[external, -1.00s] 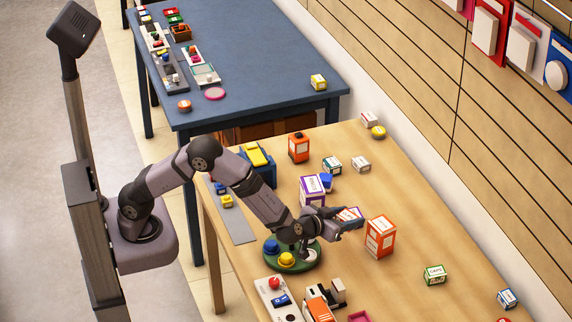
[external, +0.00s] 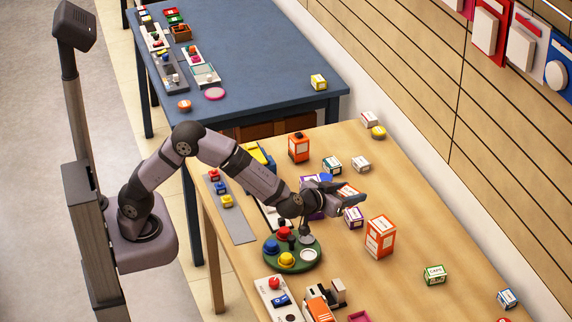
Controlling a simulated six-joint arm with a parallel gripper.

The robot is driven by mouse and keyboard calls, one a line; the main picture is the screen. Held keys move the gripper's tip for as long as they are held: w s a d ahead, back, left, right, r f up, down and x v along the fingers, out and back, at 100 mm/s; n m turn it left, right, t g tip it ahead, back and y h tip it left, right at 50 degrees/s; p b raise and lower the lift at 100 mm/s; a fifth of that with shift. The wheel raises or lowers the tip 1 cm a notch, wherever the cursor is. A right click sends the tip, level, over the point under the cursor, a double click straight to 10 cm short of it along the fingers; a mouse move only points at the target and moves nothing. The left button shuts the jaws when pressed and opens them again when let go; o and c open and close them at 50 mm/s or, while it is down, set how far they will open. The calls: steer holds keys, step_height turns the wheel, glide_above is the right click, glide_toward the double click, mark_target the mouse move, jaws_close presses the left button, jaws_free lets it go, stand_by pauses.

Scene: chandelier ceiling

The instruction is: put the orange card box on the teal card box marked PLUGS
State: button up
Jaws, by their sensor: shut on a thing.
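My gripper (external: 352,196) is shut on an orange card box (external: 347,190) with a white label. The gripper's fingers hide much of the box. The gripper is over the wooden table, near a small purple-edged box (external: 354,217); its exact height cannot be told. A small white box with teal edges (external: 332,165) stands farther back, apart from the gripper. It looks like the teal card box, but its lettering is too small to read.
A large orange box (external: 380,238) stands in front, and another orange box (external: 299,148) at the back. A purple box (external: 312,207) is partly hidden behind my gripper. A white box (external: 361,164) stands right of the teal one. A green round base with knobs (external: 306,262) is nearby.

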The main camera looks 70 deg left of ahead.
mark_target(332, 162)
steer(key=a+f+n+g+y, duration=0.1)
steer(key=a+n, duration=0.1)
steer(key=a, duration=1.2)
steer(key=w+a+f+n+g+y+b, duration=0.1)
steer(key=a+y, duration=0.1)
steer(key=a, duration=1.2)
steer(key=w+a+f+n+g+y+b, duration=0.1)
steer(key=a+n+g+y, duration=0.1)
steer(key=a, duration=1.2)
steer(key=shift+a+n, duration=0.3)
steer(key=w, duration=0.1)
steer(key=w+m+t, duration=0.1)
steer(key=shift+w+a+r+h, duration=0.3)
steer(key=shift+w+r+h, duration=0.05)
steer(key=shift+r+h, duration=0.05)
steer(key=w+d+m+t+h, duration=0.3)
steer(key=w+d+m+h, duration=0.1)
steer(key=w+d, duration=0.25)
steer(key=shift+m+h, duration=0.3)
steer(key=shift+m, duration=0.1)
steer(key=shift+s+d+f, duration=0.1)
steer(key=shift+d+f, duration=0.3)
steer(key=shift+f, duration=1.5)
steer(key=shift+s+d+f, duration=0.1)
steer(key=shift+d+f, duration=0.25)
steer(key=shift+f, duration=1.6)
steer(key=shift+d+f, duration=0.4)
steer(key=shift+f, duration=1.5)
steer(key=shift+f+b, duration=0.1)
steer(key=shift+b, duration=0.2)
